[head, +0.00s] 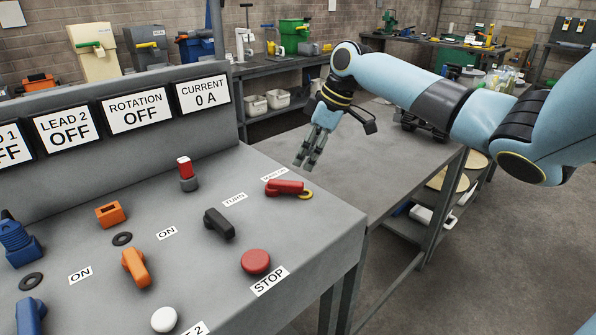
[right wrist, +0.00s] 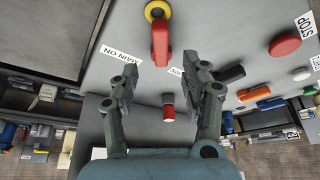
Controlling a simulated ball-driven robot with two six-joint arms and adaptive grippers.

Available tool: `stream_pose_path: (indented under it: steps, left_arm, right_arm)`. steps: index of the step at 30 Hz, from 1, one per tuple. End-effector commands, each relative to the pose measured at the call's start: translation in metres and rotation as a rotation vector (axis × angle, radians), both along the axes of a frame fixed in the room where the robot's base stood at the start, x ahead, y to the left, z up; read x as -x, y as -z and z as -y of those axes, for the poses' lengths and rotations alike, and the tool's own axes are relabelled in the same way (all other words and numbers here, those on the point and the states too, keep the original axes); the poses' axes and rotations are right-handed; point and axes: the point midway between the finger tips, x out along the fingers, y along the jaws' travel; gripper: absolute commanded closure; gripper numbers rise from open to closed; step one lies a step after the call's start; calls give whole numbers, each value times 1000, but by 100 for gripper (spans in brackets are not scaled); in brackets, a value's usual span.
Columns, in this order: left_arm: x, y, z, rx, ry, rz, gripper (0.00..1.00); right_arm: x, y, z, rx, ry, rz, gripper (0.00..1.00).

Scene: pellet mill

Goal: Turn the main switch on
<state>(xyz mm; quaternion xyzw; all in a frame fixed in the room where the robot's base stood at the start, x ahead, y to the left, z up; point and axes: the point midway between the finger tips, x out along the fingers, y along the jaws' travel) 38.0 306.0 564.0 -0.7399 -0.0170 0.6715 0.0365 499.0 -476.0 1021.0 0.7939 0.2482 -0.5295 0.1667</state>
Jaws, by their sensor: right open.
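The main switch (head: 284,187) is a red handle on a yellow ring, near the right edge of the grey sloped panel. In the head view the handle points left from the ring, towards a white label (head: 275,174) that I cannot read there. In the right wrist view the red handle (right wrist: 160,42) lies ahead, and the label beside it (right wrist: 122,58) reads MAIN ON. My right gripper (head: 307,165) is open and empty, just behind the switch and apart from it. Its two fingers (right wrist: 167,70) stand either side of the line to the handle. My left gripper is not in view.
The displays read LEAD 2 OFF, ROTATION OFF (head: 136,109) and CURRENT 0 A (head: 203,95). Near the switch are a black knob (head: 219,223), a red stop button (head: 255,261) and a red-capped lever (head: 186,174). A grey bench (head: 365,165) stands behind, mostly bare.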

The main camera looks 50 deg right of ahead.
Motion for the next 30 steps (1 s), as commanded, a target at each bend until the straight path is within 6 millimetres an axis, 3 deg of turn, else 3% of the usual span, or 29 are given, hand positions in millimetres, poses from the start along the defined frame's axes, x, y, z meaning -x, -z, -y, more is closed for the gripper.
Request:
stream_pose_path:
  steps: [6,15,20,23,26,30]
  left_arm:
    - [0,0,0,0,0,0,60]
    - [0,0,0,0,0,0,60]
    - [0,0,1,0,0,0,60]
    - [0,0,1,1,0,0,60]
    - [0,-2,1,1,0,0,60]
    - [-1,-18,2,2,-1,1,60]
  right_arm:
    - [9,-26,6,1,0,0,54]
    - [10,-29,7,-1,1,-2,54]
    - [11,-29,7,15,-45,6,72]
    - [16,-26,16,110,-194,14,85]
    - [22,-19,26,295,-461,2,98]
    - [28,-11,12,542,-932,-59,100]
